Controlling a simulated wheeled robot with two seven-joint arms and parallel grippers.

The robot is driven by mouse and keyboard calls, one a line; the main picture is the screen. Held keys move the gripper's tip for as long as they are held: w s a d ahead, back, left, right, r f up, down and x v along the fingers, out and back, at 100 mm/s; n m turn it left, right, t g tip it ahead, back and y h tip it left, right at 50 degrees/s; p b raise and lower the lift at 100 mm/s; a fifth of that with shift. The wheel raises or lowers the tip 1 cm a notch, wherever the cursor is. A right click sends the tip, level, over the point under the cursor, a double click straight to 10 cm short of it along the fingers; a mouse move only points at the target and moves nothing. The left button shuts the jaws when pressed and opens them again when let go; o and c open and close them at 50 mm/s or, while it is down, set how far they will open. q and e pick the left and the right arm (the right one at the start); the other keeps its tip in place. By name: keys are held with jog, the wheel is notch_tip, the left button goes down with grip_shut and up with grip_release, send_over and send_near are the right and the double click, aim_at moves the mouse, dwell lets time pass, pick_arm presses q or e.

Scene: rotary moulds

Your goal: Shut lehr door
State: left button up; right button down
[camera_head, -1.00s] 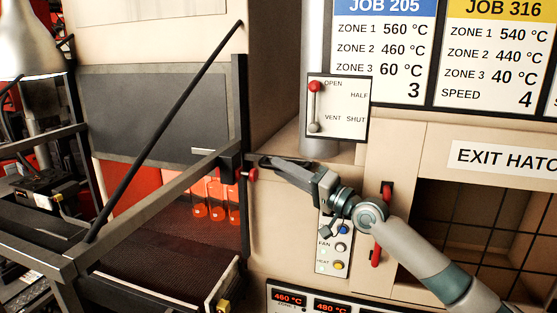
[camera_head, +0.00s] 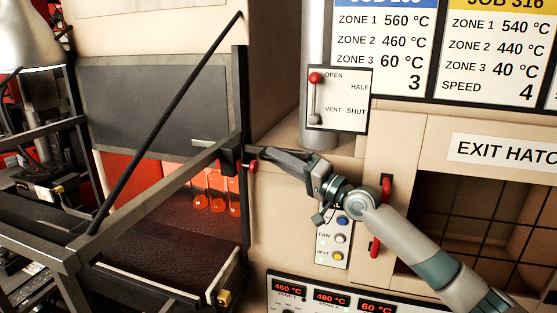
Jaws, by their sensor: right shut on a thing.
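The lehr door (camera_head: 150,105) appears to be the dark grey panel at the left, raised over an opening. Below it, glowing orange glass pieces (camera_head: 217,190) stand on a dark mesh belt (camera_head: 165,255). My right gripper (camera_head: 264,153) reaches in from the lower right to the post at the opening's right edge. It is shut on a small dark part beside a red knob (camera_head: 252,167); its fingers largely hide that part. My left gripper is not in view.
A lever plate (camera_head: 340,100) marked OPEN, HALF, VENT and SHUT is above my right gripper. A button panel (camera_head: 333,243) and a red handle (camera_head: 386,190) are close to my right wrist.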

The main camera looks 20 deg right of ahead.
pick_arm(q)
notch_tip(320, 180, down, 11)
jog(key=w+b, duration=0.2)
jog(key=b, duration=1)
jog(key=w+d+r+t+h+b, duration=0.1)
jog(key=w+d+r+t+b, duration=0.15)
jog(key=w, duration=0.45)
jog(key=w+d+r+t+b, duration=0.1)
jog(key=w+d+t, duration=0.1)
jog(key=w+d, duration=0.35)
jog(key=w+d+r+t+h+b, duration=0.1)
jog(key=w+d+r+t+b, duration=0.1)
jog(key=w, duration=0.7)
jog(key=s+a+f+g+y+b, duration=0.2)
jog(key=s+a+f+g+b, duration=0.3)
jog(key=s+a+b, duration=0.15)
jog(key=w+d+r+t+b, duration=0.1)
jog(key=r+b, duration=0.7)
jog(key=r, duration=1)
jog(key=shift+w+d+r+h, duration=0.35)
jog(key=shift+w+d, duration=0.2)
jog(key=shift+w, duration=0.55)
